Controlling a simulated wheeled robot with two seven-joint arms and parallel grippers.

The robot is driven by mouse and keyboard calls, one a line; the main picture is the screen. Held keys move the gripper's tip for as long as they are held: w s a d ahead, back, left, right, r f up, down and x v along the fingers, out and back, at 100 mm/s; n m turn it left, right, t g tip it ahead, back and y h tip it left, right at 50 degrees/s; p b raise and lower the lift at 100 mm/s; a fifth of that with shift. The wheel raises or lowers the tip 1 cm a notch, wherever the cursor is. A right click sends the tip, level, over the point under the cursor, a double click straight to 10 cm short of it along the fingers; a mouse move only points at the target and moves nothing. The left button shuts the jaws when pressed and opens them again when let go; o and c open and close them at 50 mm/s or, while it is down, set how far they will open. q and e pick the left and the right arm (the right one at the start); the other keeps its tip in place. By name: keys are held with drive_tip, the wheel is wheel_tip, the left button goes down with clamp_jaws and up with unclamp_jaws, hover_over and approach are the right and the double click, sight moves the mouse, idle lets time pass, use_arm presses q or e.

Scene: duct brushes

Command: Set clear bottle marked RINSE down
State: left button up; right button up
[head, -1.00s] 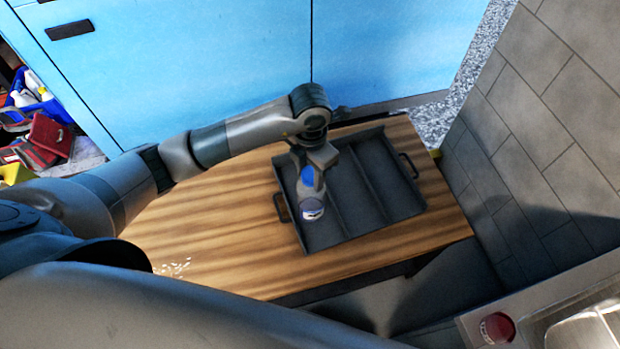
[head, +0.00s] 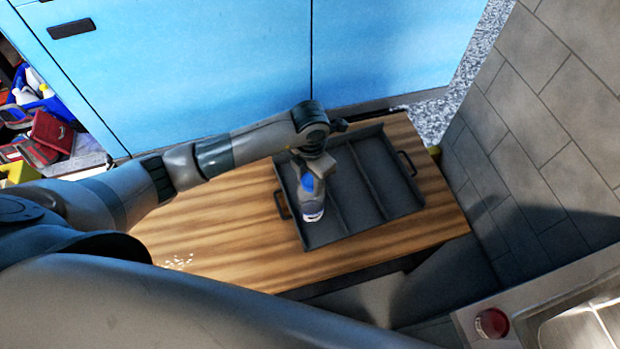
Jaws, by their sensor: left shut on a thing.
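The clear bottle (head: 313,205), with a blue part near its top and a label low on its side, is over the left compartment of the dark grey tray (head: 347,218). The label text is too small to read. My left gripper (head: 314,170) is shut on the bottle's upper part and partly hides it. I cannot tell whether the bottle's base touches the tray floor. My right gripper is not in view.
The tray has dividers and end handles and lies on a wooden table (head: 215,240). Its middle and right compartments look empty. White bits (head: 177,263) lie on the table. A grey tiled wall (head: 540,150) stands right, a red round object (head: 491,323) by a sink.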

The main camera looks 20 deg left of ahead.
use_arm(q)
drive_tip(key=shift+f, duration=0.1)
drive_tip(key=o, duration=1.5)
drive_tip(key=shift+c, duration=0.2)
drive_tip(key=shift+r+b, duration=0.3)
drive_tip(key=shift+r, duration=0.3)
wheel_tip(320, 180, up, 11)
drive_tip(key=b, duration=0.3)
